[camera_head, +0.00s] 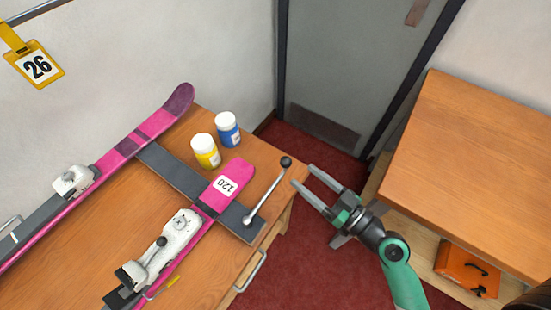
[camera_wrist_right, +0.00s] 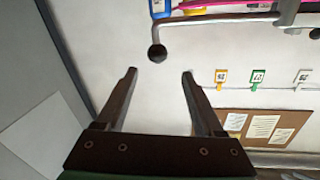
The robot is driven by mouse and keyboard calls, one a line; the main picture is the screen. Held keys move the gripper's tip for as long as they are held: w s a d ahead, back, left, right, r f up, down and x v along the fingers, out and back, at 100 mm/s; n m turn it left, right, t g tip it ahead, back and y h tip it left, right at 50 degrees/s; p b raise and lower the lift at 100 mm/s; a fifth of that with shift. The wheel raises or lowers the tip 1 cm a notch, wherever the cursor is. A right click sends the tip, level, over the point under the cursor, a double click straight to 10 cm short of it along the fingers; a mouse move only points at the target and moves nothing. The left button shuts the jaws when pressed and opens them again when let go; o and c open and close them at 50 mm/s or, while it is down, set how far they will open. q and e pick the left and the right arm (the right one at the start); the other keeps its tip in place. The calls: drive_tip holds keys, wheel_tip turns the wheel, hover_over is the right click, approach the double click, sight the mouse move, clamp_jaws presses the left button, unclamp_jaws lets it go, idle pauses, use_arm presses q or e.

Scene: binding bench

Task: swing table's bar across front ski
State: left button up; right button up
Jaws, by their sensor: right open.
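The bar (camera_head: 267,192) is a thin metal rod with a black ball knob (camera_head: 286,162). It pivots at the right end of a dark grey plate on the table (camera_head: 215,268). The bar points up and right, beside the front ski (camera_head: 210,205), not across it. That pink ski carries a white 120 label and a white binding (camera_head: 180,235). My right gripper (camera_head: 303,175) is open and empty, just right of the knob. In the right wrist view, the knob (camera_wrist_right: 157,53) shows ahead, between the fingertips' lines, apart from both fingers. My left gripper is not in view.
A second pink ski (camera_head: 135,143) lies behind. Yellow (camera_head: 205,151) and blue (camera_head: 227,129) bottles stand near the front ski's tip. A wooden cabinet (camera_head: 475,165) with an orange box (camera_head: 467,268) stands at right. Red floor lies open between it and the table.

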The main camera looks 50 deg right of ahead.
sight(287, 162)
drive_tip(key=w+p, duration=0.1)
drive_tip(key=w, duration=0.2)
drive_tip(key=w+p, duration=0.1)
drive_tip(key=w, duration=0.2)
drive_tip(key=w+p, duration=0.1)
drive_tip(key=w, duration=0.3)
drive_tip(key=shift+d+f+p, duration=0.3)
drive_tip(key=shift+f+p, duration=0.05)
drive_tip(key=shift+w+f, duration=0.15)
drive_tip(key=shift+w, duration=0.45)
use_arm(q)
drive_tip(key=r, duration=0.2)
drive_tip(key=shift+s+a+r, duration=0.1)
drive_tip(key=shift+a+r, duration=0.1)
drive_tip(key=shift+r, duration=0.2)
use_arm(e)
clamp_jaws()
